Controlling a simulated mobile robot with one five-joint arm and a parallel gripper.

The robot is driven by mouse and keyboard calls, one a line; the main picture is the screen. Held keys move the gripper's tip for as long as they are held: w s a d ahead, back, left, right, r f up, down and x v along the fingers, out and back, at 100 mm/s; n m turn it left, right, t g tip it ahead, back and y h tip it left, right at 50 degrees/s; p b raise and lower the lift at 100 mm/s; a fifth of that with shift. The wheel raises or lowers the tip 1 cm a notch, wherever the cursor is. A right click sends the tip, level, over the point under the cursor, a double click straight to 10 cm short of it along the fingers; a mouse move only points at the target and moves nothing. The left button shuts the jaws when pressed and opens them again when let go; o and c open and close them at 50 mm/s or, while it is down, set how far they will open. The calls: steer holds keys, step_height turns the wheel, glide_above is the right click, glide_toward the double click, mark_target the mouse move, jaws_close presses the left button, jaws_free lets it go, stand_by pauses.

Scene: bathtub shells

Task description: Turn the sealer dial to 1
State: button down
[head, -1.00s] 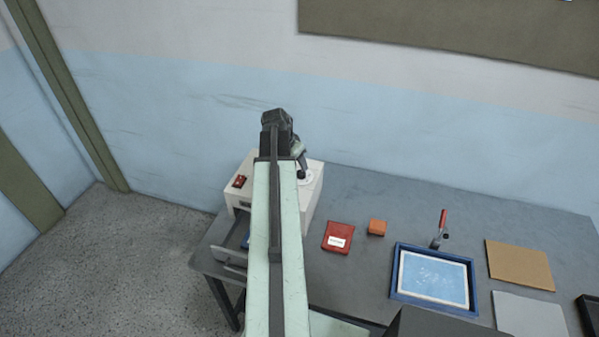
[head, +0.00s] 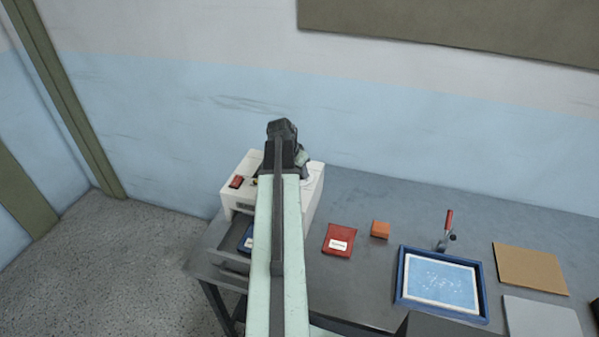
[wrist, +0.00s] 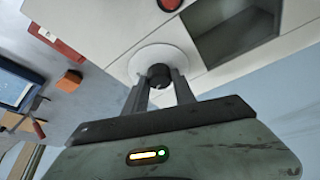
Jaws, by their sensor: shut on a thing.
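The white box-shaped sealer (head: 233,199) stands at the left end of the grey table; it also shows in the wrist view (wrist: 118,20). In the wrist view its black dial knob (wrist: 160,72) sits on a round white plate (wrist: 180,59). My gripper (wrist: 160,84) has one finger on each side of the knob and is shut on it. In the head view my arm covers the knob, and only part of the white plate shows to the right of the wrist. The dial's numbers and pointer cannot be read.
A red switch (head: 236,182) is on the sealer's top. Right of it lie a red packet (head: 340,239), an orange block (head: 380,229), a blue tray (head: 402,285), a red-handled tool (head: 448,222) and a brown board (head: 530,268). A wall stands close behind the table.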

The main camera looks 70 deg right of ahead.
steer(key=shift+s+n, duration=0.1)
steer(key=shift+n, duration=0.3)
stand_by(0.3)
steer(key=n+t, duration=0.2)
steer(key=n, duration=0.2)
steer(key=shift+s+n, duration=0.15)
steer(key=shift+n, duration=0.15)
steer(key=n+t, duration=0.1)
steer(key=n, duration=0.2)
steer(key=n+t, duration=0.1)
steer(key=n, duration=0.2)
steer(key=shift+s+d+y, duration=0.1)
steer(key=shift+d+y, duration=0.1)
steer(key=shift+y, duration=0.2)
steer(key=shift+n, duration=0.4)
steer(key=c, duration=1)
jaws_free()
steer(key=shift+a, duration=0.1)
